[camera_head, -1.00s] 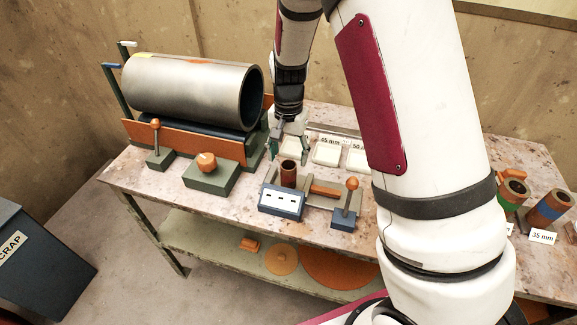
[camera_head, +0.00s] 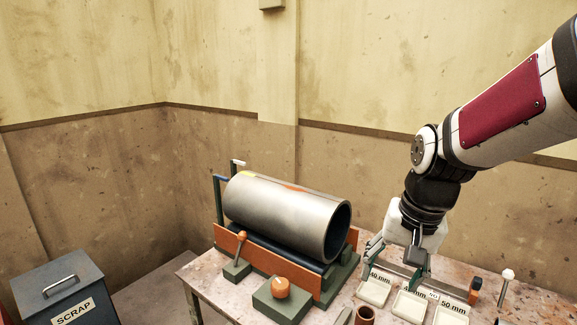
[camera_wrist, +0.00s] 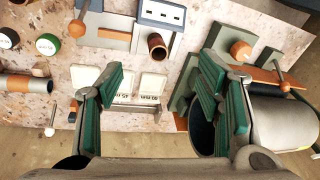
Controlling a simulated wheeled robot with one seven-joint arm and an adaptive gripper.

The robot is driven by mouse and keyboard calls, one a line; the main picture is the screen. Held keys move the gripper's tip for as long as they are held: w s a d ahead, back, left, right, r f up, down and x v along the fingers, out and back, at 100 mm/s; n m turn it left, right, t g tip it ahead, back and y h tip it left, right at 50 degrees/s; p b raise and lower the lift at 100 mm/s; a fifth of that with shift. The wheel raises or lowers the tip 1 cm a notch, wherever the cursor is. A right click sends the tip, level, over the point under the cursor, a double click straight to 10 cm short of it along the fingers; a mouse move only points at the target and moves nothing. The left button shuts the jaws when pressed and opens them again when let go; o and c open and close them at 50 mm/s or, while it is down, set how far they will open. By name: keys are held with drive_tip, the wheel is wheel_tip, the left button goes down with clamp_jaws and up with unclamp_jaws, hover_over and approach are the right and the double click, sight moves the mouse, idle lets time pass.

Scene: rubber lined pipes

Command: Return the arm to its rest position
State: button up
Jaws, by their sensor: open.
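My gripper (camera_head: 396,262) is open and empty, at the right in the head view. It hangs from my raised arm above the table, over the row of white labelled trays. In the wrist view its two green-padded fingers (camera_wrist: 163,78) stand wide apart with nothing between them. Below the gap lie white trays (camera_wrist: 152,84) and a short brown rubber-lined tube (camera_wrist: 157,46) stands near the blue block. The tube also shows at the bottom edge of the head view (camera_head: 365,316).
A large steel pipe (camera_head: 280,212) lies on an orange and green cradle (camera_head: 262,266) left of my gripper. A green box with an orange knob (camera_head: 281,288) stands in front. A scrap bin (camera_head: 62,284) is at far left. Walls stand behind; the air above the pipe is clear.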

drive_tip(key=s+r+n+t, duration=0.1)
drive_tip(key=s+r+n, duration=0.1)
drive_tip(key=s, duration=0.6)
drive_tip(key=s+r+n+t, duration=0.2)
drive_tip(key=s+r, duration=0.2)
drive_tip(key=s, duration=0.4)
drive_tip(key=shift+s+d+r+n+h, duration=0.3)
drive_tip(key=shift+s+d+r+h, duration=0.1)
drive_tip(key=shift+d, duration=0.05)
